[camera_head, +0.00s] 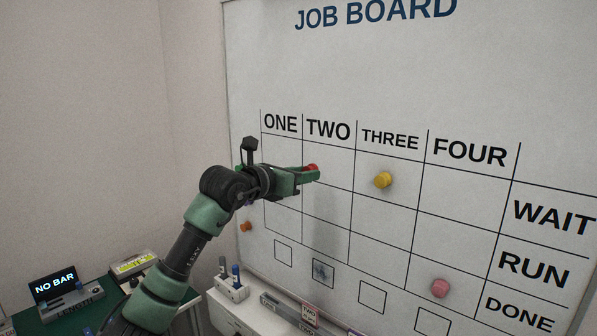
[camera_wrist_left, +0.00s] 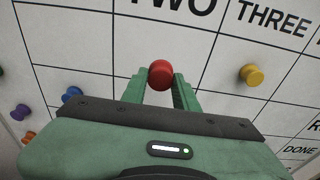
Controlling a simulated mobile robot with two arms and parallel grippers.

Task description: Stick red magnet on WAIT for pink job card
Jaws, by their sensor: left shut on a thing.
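My left gripper (camera_head: 316,172) is shut on the red magnet (camera_head: 312,167), in front of the TWO column in the WAIT row of the job board (camera_head: 345,75). In the left wrist view the red magnet (camera_wrist_left: 161,74) sits between the fingertips, below the word TWO. I cannot tell whether it touches the board. My right gripper is not in view.
A yellow magnet (camera_head: 383,180) is in THREE, WAIT row. A pink magnet (camera_head: 440,288) is low under FOUR. An orange magnet (camera_head: 246,226) is at the board's left edge. Pens stand in a white holder (camera_head: 232,290). A NO BAR display (camera_head: 54,287) sits on the green table.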

